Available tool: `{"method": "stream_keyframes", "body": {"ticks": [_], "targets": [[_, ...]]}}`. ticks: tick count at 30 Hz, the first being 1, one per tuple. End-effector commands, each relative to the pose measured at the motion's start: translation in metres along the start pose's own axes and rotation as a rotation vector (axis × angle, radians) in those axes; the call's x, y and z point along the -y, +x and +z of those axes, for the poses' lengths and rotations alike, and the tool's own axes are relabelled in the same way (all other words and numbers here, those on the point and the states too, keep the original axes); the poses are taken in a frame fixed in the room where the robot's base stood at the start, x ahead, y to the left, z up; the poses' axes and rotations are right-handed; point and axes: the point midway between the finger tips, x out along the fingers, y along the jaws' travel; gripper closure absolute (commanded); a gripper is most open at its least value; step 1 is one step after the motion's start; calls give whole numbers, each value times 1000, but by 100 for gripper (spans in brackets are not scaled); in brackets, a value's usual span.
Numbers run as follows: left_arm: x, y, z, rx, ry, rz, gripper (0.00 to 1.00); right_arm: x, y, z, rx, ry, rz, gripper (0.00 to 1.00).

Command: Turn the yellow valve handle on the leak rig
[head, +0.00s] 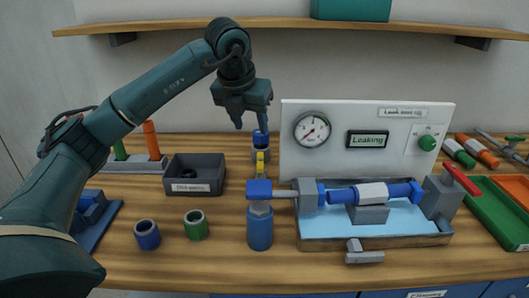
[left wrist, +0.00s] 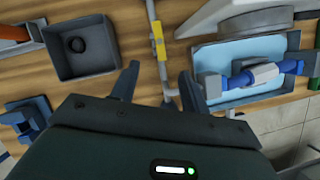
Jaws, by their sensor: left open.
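The leak rig (head: 365,142) has a white panel with a round gauge and a display reading "Leaking". A blue pipe with a pale sleeve (head: 371,193) lies over its water tray. The small yellow valve handle (head: 261,163) is on the piping left of the panel; it also shows in the left wrist view (left wrist: 159,47), lengthwise along a grey pipe. My left gripper (head: 251,124) is open and empty above the handle, fingers pointing down. In the left wrist view the fingertips (left wrist: 158,72) lie either side of the pipe line, apart from the handle. My right gripper is out of view.
A dark grey bin (head: 195,172) stands left of the handle. A blue ring (head: 147,235), a green ring (head: 196,225) and a blue cylinder (head: 260,228) stand in front. A red lever (head: 461,180) is at the rig's right end. A shelf (head: 290,24) runs overhead.

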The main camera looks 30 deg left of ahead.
Motion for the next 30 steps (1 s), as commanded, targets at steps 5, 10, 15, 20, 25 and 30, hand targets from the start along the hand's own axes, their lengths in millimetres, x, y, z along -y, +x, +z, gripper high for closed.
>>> {"method": "stream_keyframes", "body": {"ticks": [5, 10, 15, 20, 25, 30], "targets": [[0, 32, -1, -6, -3, 3, 54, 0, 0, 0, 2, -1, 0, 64], [0, 69, -1, -7, -4, 2, 54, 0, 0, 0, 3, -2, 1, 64], [0, 99, -1, -4, -4, 3, 54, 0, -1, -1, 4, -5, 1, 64], [0, 117, 0, -2, -5, 2, 54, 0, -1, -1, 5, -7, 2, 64], [0, 124, 0, -1, -4, 2, 54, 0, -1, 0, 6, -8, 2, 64], [0, 125, 0, -1, -4, 2, 54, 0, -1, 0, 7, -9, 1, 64]]}}
